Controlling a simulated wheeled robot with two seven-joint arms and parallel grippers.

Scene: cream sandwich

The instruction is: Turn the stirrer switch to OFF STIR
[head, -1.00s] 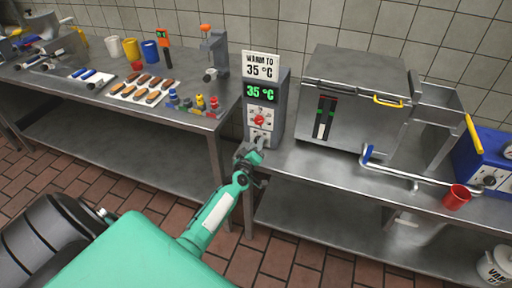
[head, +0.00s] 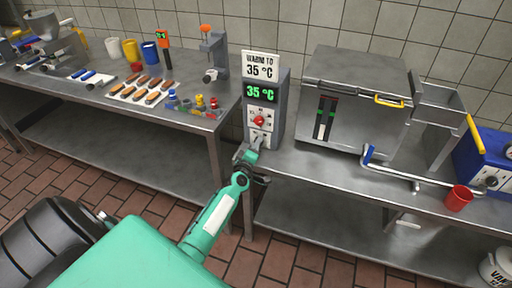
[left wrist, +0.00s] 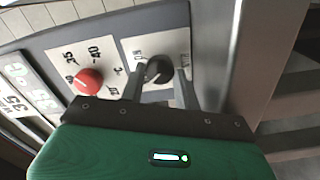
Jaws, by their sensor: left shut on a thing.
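The control box (head: 283,112) stands on the steel table and its green display reads 35 °C. A red dial (head: 259,120) sits on its front panel, with the stirrer switch below it. In the left wrist view the red dial (left wrist: 88,80) is left of the stirrer switch (left wrist: 159,69), a dark knob on a white plate with lettering on both sides, partly hidden and hard to read. My left gripper (head: 253,150) reaches the lower front of the box. In the wrist view its two fingers (left wrist: 157,82) are shut on the knob, one on each side. My right gripper is not in view.
A steel machine (head: 350,95) with a yellow handle stands right of the box. The left table (head: 190,116) holds cream sandwiches (head: 142,88) and small coloured pieces.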

